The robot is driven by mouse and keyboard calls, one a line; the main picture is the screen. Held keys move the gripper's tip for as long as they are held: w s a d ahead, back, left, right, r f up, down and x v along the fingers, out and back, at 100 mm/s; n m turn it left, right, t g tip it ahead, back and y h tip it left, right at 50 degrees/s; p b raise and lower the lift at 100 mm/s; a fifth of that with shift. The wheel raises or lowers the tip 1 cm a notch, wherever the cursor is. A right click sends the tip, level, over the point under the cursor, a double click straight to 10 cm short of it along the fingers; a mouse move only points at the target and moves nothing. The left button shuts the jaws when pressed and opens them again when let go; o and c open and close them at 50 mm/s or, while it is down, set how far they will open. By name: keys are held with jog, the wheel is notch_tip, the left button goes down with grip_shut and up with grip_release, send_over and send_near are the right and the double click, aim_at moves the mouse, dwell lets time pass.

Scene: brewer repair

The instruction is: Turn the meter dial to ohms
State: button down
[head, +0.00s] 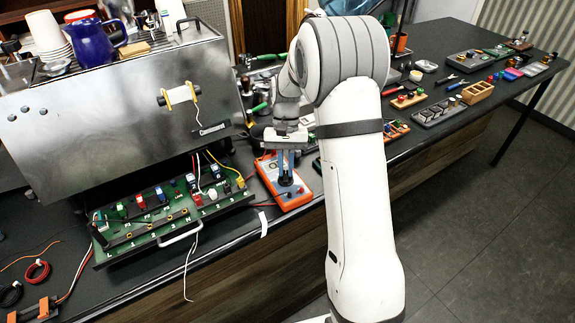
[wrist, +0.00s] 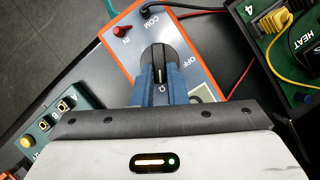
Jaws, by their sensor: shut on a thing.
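The orange-edged meter (head: 296,201) lies on the dark bench in front of the brewer; it fills the middle of the wrist view (wrist: 128,51). Its black dial (wrist: 158,58) sits between the two blue fingers of my gripper (wrist: 159,74), which is shut on it. A pale line on the dial runs toward the ohm sign, but the fingers partly hide the face. "OFF" is printed right of the dial. A red jack marked IN and a dark plug at COM are at the meter's far end. In the head view my gripper (head: 286,175) points down onto the meter.
A green circuit board (head: 165,222) with a handle and loose wires is left of the meter. The steel brewer (head: 110,110) stands behind it. Another small green module (wrist: 68,118) is near the meter. Tools and trays crowd the bench to the right.

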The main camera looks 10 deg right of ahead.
dwell(0.4)
jog(key=c, duration=1.4)
grip_release()
jog(key=shift+c, duration=0.2)
jog(key=v, duration=0.7)
jog(key=shift+r+b, duration=0.35)
jog(key=shift+b, duration=0.1)
jog(key=shift+w+d, duration=0.1)
jog(key=s+r+n+t, duration=0.1)
jog(key=s+r+t, duration=0.1)
jog(key=s+r, duration=0.3)
jog(key=s+r+t, duration=0.2)
jog(key=s, duration=0.5)
jog(key=s+f+n+t+h, duration=0.1)
jog(key=s+n+t, duration=0.1)
jog(key=s, duration=1.2)
jog(key=shift+a+f+t, duration=0.2)
jog(key=shift+f+t, duration=0.15)
jog(key=shift+t, duration=0.45)
